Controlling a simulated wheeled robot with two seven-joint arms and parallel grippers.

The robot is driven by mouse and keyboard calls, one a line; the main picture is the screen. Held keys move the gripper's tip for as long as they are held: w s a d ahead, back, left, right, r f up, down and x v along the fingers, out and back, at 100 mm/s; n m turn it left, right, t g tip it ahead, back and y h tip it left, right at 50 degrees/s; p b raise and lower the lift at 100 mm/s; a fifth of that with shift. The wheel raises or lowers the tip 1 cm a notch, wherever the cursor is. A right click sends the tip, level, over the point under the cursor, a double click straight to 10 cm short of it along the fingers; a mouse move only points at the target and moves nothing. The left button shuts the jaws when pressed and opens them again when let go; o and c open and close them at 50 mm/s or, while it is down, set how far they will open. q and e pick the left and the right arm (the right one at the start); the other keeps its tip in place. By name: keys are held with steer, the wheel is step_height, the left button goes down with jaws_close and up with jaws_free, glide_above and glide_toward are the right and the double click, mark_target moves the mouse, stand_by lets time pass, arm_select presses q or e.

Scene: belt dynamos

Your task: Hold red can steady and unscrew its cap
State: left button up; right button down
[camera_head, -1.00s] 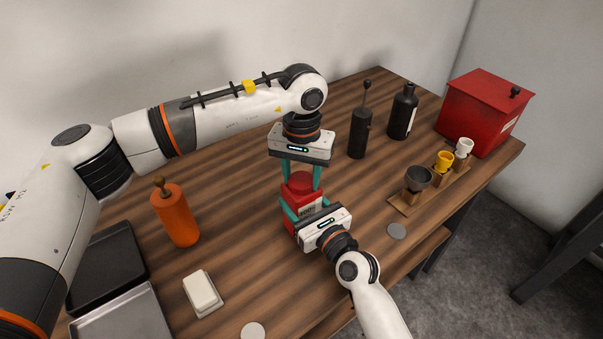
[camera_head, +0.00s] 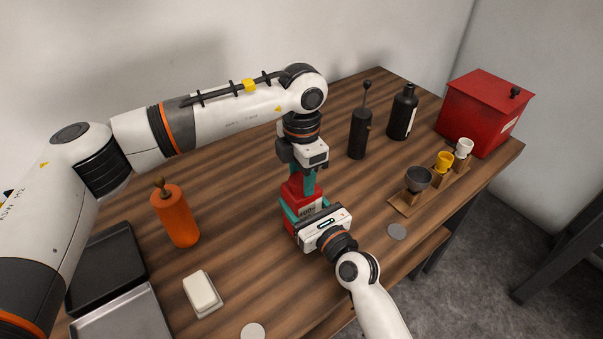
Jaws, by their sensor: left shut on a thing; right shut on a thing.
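My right gripper (camera_head: 303,214) comes from the front right and is shut around the can's body. My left gripper (camera_head: 309,181) points straight down over the can and is shut on the red cap (camera_head: 295,185) at its top. The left fingers hide much of the cap, so I cannot tell whether it is loose or lifted.
An orange bottle (camera_head: 176,216), a white block on a dish (camera_head: 201,293) and trays (camera_head: 107,266) are at left. A black grinder (camera_head: 360,133), dark bottle (camera_head: 403,112), small cups on a rack (camera_head: 430,190) and red box (camera_head: 485,112) are at right. A grey disc (camera_head: 397,231) lies near the edge.

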arm_select(q)
steer(key=n, duration=1.8)
steer(key=shift+r, duration=0.1)
steer(key=n, duration=0.6)
steer(key=shift+r, duration=0.15)
steer(key=shift+r, duration=0.95)
